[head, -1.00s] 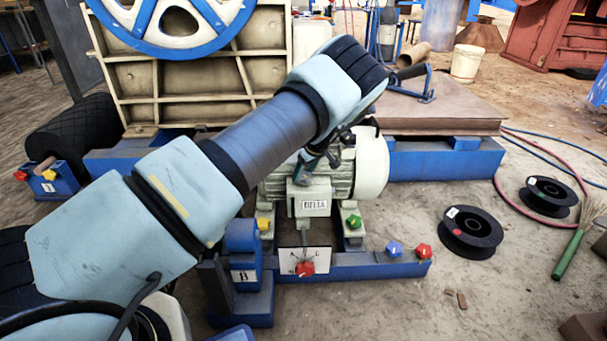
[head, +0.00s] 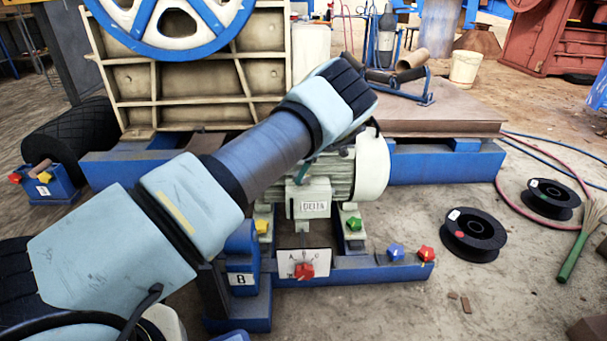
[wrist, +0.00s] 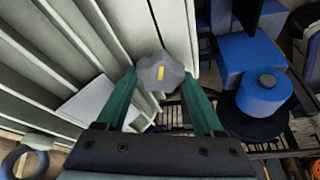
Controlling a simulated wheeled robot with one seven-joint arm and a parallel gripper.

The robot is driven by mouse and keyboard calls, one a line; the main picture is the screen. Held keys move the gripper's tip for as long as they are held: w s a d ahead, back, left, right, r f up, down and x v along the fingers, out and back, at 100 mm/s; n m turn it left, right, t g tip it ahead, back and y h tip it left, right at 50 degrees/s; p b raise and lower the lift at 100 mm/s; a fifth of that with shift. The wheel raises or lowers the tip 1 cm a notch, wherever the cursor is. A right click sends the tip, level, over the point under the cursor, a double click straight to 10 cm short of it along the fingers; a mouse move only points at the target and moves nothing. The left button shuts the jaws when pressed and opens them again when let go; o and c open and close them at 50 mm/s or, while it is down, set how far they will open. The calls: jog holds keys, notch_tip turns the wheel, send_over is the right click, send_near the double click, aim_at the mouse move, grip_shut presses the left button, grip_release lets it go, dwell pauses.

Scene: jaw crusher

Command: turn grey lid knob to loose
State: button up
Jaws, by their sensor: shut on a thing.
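The grey lid knob (wrist: 153,75) is lobed with a yellow mark near its middle, which runs close to upright in the wrist view. It sits beside the pale ribbed motor housing (wrist: 172,30). My gripper (wrist: 160,79) has its two green fingers on either side of the knob, shut on it.
A red knob (head: 303,271) on a white dial plate is below the motor. Yellow (head: 262,227), green (head: 354,223), blue (head: 396,251) and another red knob (head: 427,254) stand around the blue base (head: 370,270). Black reels (head: 472,235) lie on open floor at right.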

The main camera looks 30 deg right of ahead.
jog(key=o, duration=1.4)
